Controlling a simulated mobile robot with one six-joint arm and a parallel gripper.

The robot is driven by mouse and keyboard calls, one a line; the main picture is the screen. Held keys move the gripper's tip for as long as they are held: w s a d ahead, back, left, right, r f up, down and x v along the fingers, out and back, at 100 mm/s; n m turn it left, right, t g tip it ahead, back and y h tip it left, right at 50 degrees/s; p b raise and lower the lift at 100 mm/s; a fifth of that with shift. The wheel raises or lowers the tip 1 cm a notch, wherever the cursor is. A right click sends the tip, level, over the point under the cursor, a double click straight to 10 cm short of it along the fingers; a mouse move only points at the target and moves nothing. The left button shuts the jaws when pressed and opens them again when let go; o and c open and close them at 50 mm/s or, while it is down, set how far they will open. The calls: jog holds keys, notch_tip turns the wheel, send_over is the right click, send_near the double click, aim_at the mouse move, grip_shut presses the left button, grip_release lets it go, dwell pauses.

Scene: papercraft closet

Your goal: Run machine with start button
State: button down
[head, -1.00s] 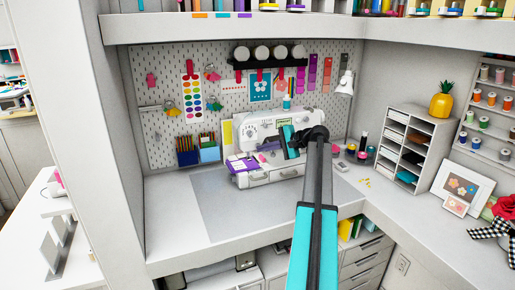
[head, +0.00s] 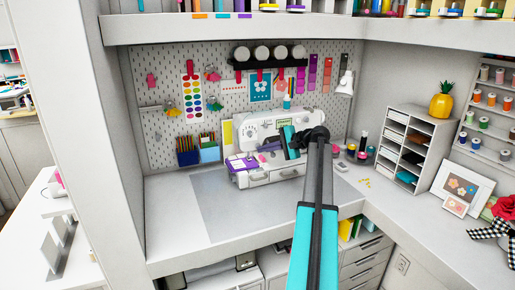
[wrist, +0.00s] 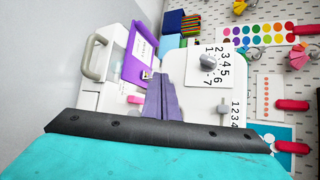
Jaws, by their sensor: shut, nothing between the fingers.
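A white sewing machine (head: 258,177) stands on the desk against the pegboard, with a purple piece (head: 243,164) at its left end. In the wrist view the machine appears turned on its side, showing a numbered dial (wrist: 208,62), a second number strip (wrist: 235,112) with a small knob, and a purple panel (wrist: 140,48). My gripper (head: 266,147) is in front of the machine's body. In the wrist view its grey-purple fingers (wrist: 159,84) are together and empty, over the machine. Whether they touch it is unclear. I cannot clearly make out a start button; my arm hides part of the machine.
A grey mat (head: 220,208) lies in front of the machine. Pen boxes (head: 208,152) stand to the left. Small jars, a paper sorter (head: 405,148) and framed pictures (head: 466,187) are to the right. An upper shelf (head: 230,27) overhangs the desk. The desk's left front is clear.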

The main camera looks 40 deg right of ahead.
dwell(0.3)
jog(key=s+a, duration=0.2)
jog(key=s, duration=0.3)
jog(key=shift+s+a+p, duration=0.2)
jog(key=shift+s+p, duration=0.1)
jog(key=shift+p, duration=0.05)
dwell(1.0)
